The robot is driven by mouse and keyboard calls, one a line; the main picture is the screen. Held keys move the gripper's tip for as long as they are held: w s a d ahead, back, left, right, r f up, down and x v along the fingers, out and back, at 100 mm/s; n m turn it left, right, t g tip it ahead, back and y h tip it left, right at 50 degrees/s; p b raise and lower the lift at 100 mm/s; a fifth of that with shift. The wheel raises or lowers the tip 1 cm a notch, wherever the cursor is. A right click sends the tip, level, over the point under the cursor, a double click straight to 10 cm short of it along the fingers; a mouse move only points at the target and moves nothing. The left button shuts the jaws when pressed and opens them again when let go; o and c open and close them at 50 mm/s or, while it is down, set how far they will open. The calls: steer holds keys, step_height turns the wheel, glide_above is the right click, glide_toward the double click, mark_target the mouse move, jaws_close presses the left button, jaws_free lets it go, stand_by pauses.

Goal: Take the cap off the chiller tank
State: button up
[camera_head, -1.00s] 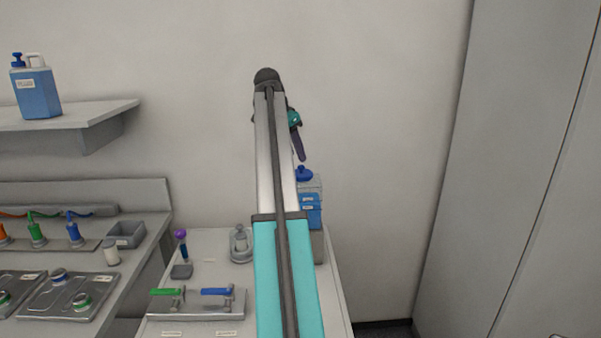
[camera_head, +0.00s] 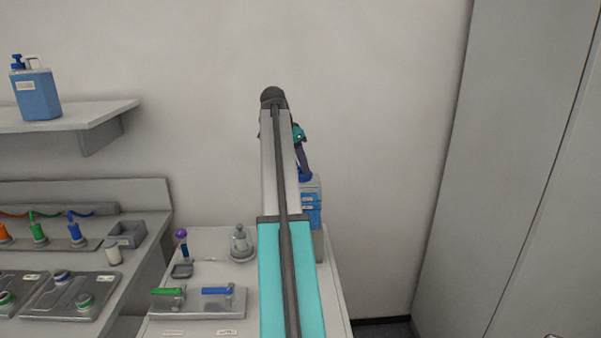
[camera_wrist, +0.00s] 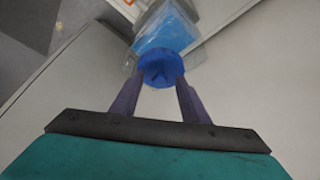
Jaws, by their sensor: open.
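The chiller tank (camera_head: 312,212) is a clear box with blue liquid at the back right of the low bench, partly hidden behind my arm. Its round blue cap (camera_head: 305,175) is on top, mostly covered by my gripper (camera_head: 307,172) in the head view. In the wrist view the cap (camera_wrist: 161,68) lies at the far end of my two purple fingers, and the tank (camera_wrist: 168,32) is beyond it. My gripper (camera_wrist: 160,82) is open, with one fingertip at each side of the cap's near edge. I cannot tell whether they touch it.
On the low bench (camera_head: 208,240) are a valve plate (camera_head: 198,303) with green and blue handles, a glass-domed round fitting (camera_head: 242,246) and a purple-topped tool (camera_head: 182,246). A bench with trays (camera_head: 70,297) stands left. A jug (camera_head: 36,92) sits on the shelf.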

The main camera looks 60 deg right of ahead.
jaws_close()
stand_by(0.3)
steer(key=shift+r, duration=0.2)
steer(key=shift+r+b, duration=0.75)
steer(key=shift+r, duration=0.85)
steer(key=shift+s+a+b, duration=0.15)
steer(key=shift+s+a, duration=0.15)
steer(key=shift+a, duration=0.4)
steer(key=shift+s+a+b, duration=0.15)
steer(key=shift+s+a, duration=0.1)
steer(key=shift+a, duration=0.4)
steer(key=s+a+r+b, duration=0.1)
steer(key=s+a, duration=0.3)
steer(key=a, duration=0.8)
steer(key=shift+s+r+b, duration=0.2)
steer(key=shift+s+b, duration=0.15)
steer(key=shift+b, duration=0.45)
steer(key=shift+r, duration=0.1)
steer(key=shift+r+p, duration=1.55)
steer(key=shift+r, duration=0.5)
